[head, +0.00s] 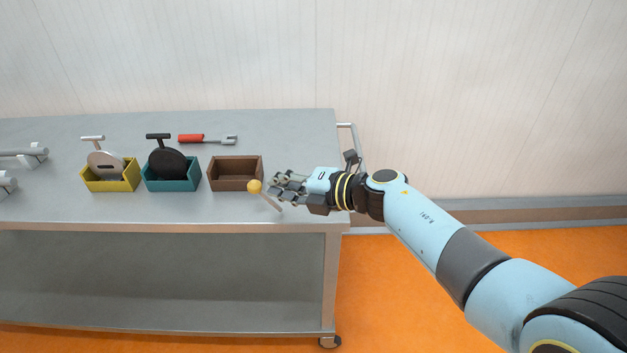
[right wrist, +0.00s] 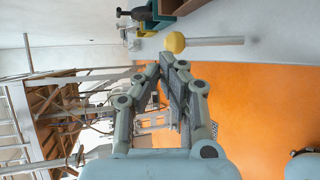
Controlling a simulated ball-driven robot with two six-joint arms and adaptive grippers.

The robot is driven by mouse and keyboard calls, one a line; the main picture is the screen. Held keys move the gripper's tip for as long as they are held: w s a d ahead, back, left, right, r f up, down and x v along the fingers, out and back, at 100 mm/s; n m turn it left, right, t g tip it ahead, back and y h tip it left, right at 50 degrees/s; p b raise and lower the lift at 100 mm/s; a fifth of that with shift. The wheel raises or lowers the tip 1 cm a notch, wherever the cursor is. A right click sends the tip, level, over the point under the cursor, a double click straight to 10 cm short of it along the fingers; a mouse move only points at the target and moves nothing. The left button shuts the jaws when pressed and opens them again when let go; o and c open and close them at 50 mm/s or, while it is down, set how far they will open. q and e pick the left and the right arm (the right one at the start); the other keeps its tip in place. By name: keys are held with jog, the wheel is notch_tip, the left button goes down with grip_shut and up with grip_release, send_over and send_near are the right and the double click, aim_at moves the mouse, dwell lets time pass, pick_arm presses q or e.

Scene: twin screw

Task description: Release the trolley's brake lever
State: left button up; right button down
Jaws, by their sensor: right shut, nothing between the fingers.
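The trolley (head: 180,208) is a grey metal cart with a flat top and a lower shelf. Its brake lever (head: 268,199) is a thin pale rod with a yellow ball knob (head: 255,186), at the right front of the top, leaning left. My right gripper (head: 273,184) is shut and empty, just right of the knob. In the right wrist view the knob (right wrist: 175,42) and its rod (right wrist: 215,41) lie just past the closed fingertips (right wrist: 167,60), seemingly apart from them. My left gripper is not in view.
A brown empty box (head: 236,188), a teal box (head: 172,185) and a yellow box (head: 111,185) stand left of the lever. The teal and yellow boxes hold handled discs. A red-handled tool (head: 207,139) lies behind. Metal fittings (head: 22,153) sit at far left.

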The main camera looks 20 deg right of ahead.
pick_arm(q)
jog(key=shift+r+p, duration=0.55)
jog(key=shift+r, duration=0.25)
pick_arm(e)
jog(key=s+d+r, duration=0.4)
jog(key=s+d, duration=0.1)
jog(key=shift+s+r, duration=0.4)
